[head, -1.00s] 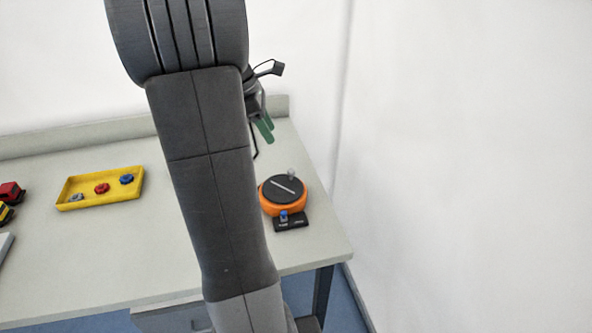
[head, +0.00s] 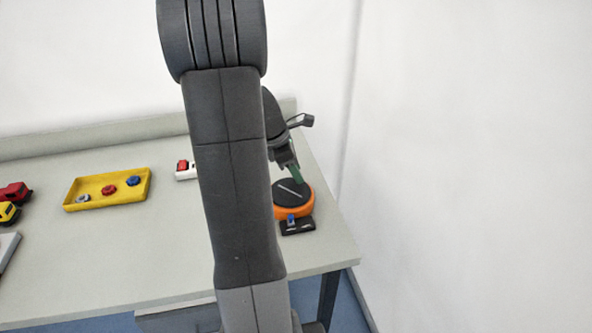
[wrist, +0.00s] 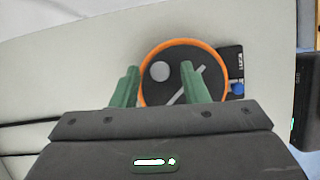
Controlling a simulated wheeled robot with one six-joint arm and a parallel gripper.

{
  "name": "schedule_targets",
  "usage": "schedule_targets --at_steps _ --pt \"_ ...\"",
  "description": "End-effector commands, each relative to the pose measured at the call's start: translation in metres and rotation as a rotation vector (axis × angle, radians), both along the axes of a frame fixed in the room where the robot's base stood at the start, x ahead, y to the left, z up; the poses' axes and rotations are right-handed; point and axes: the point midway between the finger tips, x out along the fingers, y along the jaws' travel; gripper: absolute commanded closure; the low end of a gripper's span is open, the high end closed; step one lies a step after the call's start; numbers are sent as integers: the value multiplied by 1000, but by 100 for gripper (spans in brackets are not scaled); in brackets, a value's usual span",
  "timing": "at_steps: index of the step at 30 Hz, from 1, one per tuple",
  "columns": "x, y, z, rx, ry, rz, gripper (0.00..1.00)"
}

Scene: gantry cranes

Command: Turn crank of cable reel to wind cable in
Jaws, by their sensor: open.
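The cable reel (head: 293,210) is an orange drum with a black top and a white bar across it, on the right part of the table. It also shows in the wrist view (wrist: 145,95). Its round grey crank knob (wrist: 160,71) stands near the rim in the wrist view; in the head view my gripper hides it. My gripper (head: 297,178) is over the far side of the reel, green fingers pointing down. In the wrist view the open fingers (wrist: 159,75) appear either side of the knob, with gaps; I cannot tell their height relative to it. No cable is visible.
A black labelled block (head: 298,227) with a blue knob (head: 291,218) adjoins the reel's near side. A yellow tray (head: 75,207) with small parts, a red-and-white toy (head: 187,171) and toy trucks (head: 15,193) lie left. The wall is close behind the table.

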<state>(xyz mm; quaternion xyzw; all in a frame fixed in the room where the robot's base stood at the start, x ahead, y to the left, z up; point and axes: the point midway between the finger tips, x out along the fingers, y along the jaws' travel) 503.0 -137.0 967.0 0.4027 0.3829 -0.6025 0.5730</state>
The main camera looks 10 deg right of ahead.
Motion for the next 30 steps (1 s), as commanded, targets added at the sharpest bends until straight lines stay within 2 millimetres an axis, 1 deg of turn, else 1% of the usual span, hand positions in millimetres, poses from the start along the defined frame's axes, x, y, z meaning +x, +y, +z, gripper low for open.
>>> schedule_targets --at_steps 3,10,11,15,17,25,30 --pt "0 -2 -5 0 1 0 59" --pt "0 -2 -5 0 1 0 59" --pt "0 -2 -5 0 1 0 61" --pt "0 -2 -5 0 1 0 89" --pt "0 -2 -5 0 1 0 100" --pt "-1 -2 -4 0 1 -17 100" --pt "-2 -4 -4 0 1 -78 100"
